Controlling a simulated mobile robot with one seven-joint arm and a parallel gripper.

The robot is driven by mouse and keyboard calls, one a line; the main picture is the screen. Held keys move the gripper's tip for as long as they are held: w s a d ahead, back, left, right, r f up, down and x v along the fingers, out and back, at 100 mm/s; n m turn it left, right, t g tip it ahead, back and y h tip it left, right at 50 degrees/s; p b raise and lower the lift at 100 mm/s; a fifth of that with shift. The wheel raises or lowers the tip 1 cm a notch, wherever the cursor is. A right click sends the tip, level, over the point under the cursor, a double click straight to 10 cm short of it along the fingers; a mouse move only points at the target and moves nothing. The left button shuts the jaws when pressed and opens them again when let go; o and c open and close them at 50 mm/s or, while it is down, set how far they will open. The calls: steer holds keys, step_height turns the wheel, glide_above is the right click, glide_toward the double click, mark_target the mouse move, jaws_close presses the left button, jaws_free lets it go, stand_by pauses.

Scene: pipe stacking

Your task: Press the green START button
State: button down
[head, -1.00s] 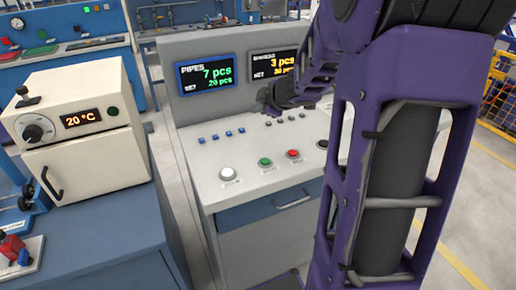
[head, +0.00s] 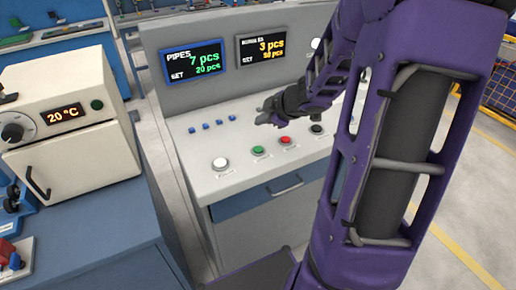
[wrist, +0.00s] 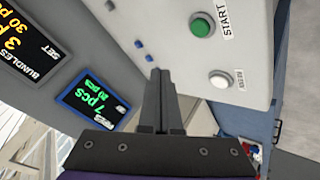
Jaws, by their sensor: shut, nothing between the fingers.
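The green START button (head: 258,151) is on the sloped grey console panel, between a white button (head: 220,164) and a red button (head: 285,140). In the wrist view the green button (wrist: 202,27) shows at upper right beside its START label (wrist: 225,20). My gripper (head: 262,117) is above the panel, behind the green button as seen from the head. In the wrist view my gripper (wrist: 161,73) has its fingers together with nothing between them. The fingertips are apart from the green button, which is up and to the right of them.
Small blue buttons (head: 220,125) sit in a row on the panel. The PIPES display (head: 193,61) reads 7 pcs and the BUNDLES display (head: 268,48) reads 3 pcs. A black button (head: 317,129) is right of the red one. A white oven (head: 70,130) stands at left.

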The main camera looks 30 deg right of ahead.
mark_target(262, 150)
step_height(262, 150, down, 8)
steer(key=b, duration=0.3)
steer(key=shift+r+b, duration=0.25)
steer(key=shift+b, duration=0.15)
steer(key=shift+f, duration=0.1)
stand_by(1.6)
steer(key=shift+f, duration=0.3)
steer(key=shift+f+b, duration=0.45)
steer(key=shift+b, duration=0.05)
stand_by(0.4)
steer(key=shift+r, duration=0.1)
steer(key=shift+r+p, duration=0.75)
steer(key=shift+p, duration=0.25)
step_height(262, 150, up, 3)
steer(key=p, duration=0.3)
steer(key=shift+r, duration=1)
